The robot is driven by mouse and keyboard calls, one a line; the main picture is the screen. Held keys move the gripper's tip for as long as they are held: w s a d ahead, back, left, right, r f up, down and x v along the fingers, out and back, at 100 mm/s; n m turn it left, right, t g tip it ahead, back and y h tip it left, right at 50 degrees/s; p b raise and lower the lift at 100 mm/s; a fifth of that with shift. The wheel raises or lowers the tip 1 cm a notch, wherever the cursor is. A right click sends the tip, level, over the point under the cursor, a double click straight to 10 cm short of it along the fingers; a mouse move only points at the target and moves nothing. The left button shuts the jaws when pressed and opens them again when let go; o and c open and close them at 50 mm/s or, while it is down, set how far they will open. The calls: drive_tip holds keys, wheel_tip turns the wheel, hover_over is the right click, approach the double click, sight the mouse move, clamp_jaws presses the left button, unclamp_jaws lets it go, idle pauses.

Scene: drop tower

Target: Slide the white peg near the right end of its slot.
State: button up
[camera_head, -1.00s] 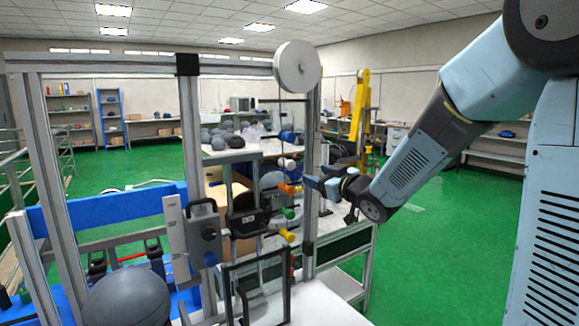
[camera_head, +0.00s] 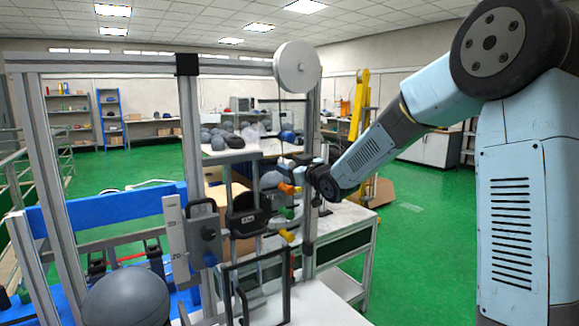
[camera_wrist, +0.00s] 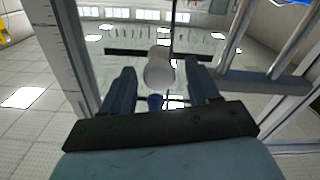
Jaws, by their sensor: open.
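The white peg (camera_wrist: 158,69) shows in the wrist view as a pale rounded cylinder between the two dark blue fingers of my gripper (camera_wrist: 160,82). The fingers are open, one on each side of it, with a gap still visible on both sides. A dark horizontal bar (camera_wrist: 125,52) runs behind the peg; I cannot clearly make out the slot or its ends. In the head view my gripper (camera_head: 287,164) is at the right post of the tower frame, and it largely hides the peg there.
Below my gripper are a green knob (camera_head: 287,212) and a yellow knob (camera_head: 287,236). A white pulley wheel (camera_head: 297,66) sits on top of the metal frame. Green floor (camera_head: 430,235) is open at right.

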drive_tip(key=shift+w+a, duration=0.25)
drive_tip(key=shift+w, duration=0.1)
clamp_jaws()
idle(0.5)
